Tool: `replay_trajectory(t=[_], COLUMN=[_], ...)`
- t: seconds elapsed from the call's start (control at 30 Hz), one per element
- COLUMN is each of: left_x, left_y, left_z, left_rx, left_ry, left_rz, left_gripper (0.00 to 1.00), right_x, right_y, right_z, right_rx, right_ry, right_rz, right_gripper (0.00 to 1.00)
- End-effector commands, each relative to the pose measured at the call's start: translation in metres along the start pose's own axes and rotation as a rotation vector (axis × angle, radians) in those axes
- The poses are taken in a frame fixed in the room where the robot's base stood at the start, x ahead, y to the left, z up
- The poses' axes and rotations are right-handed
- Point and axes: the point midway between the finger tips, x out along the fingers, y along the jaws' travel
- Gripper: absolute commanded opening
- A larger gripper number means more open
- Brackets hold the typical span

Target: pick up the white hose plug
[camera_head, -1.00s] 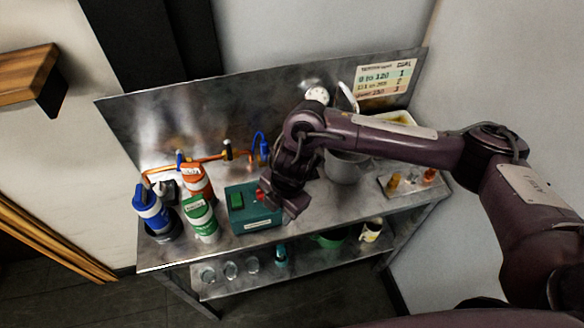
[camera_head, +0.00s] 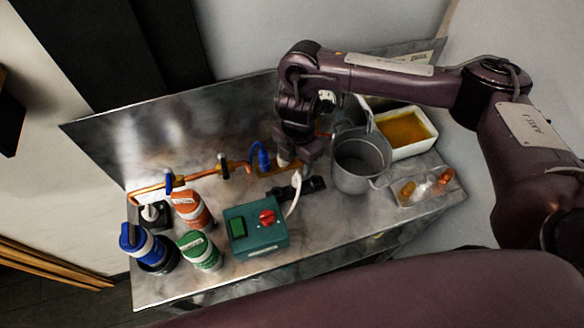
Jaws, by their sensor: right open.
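A small pale piece (camera_head: 283,161) shows at the right end of the copper pipe, just under my right gripper. A small white piece (camera_head: 421,187) also lies on a little tray at the right, between an orange and a red piece. I cannot tell for sure which of the two is the white hose plug. My right gripper (camera_head: 298,158) is open, pointing down over the back middle of the metal table, close to the pale piece. Its fingers partly hide that spot; I see nothing held. My left gripper is not in view.
A grey pot (camera_head: 361,165) stands just right of the gripper, before a white tray of amber liquid (camera_head: 405,130).

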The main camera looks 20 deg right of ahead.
Motion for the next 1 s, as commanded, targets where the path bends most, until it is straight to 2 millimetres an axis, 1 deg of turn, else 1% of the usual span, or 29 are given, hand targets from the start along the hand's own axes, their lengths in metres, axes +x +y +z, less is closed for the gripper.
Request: replay_trajectory(t=[0.1, 0.3, 0.4, 0.47, 0.5, 0.6, 0.77, 0.9, 1.0], left_x=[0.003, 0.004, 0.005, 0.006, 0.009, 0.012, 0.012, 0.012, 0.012], left_y=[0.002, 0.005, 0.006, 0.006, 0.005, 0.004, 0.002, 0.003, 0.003], left_z=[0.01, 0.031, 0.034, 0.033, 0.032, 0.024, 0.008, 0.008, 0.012], left_rx=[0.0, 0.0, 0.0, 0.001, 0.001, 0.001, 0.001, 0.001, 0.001], left_ry=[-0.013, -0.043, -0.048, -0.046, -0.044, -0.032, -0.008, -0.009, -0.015], left_rz=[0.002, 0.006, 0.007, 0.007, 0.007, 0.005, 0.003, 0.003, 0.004], left_gripper=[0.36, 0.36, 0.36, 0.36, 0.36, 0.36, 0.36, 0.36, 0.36], right_x=[0.015, 0.033, 0.048, 0.055, 0.062, 0.072, 0.075, 0.074, 0.074], right_y=[-0.001, -0.001, -0.002, -0.002, -0.002, -0.001, -0.001, -0.001, -0.001], right_z=[-0.001, -0.003, -0.005, -0.006, -0.006, -0.005, -0.004, -0.004, -0.004], right_rx=[0.001, 0.001, 0.002, 0.002, 0.002, 0.001, 0.0, 0.0, 0.0], right_ry=[0.003, 0.004, 0.004, 0.004, 0.004, 0.002, 0.0, 0.0, 0.0], right_rz=[-0.004, -0.003, -0.004, -0.004, -0.004, -0.002, -0.001, 0.0, 0.0], right_gripper=[0.48, 0.48, 0.48, 0.48, 0.48, 0.48, 0.48, 0.48, 0.35])
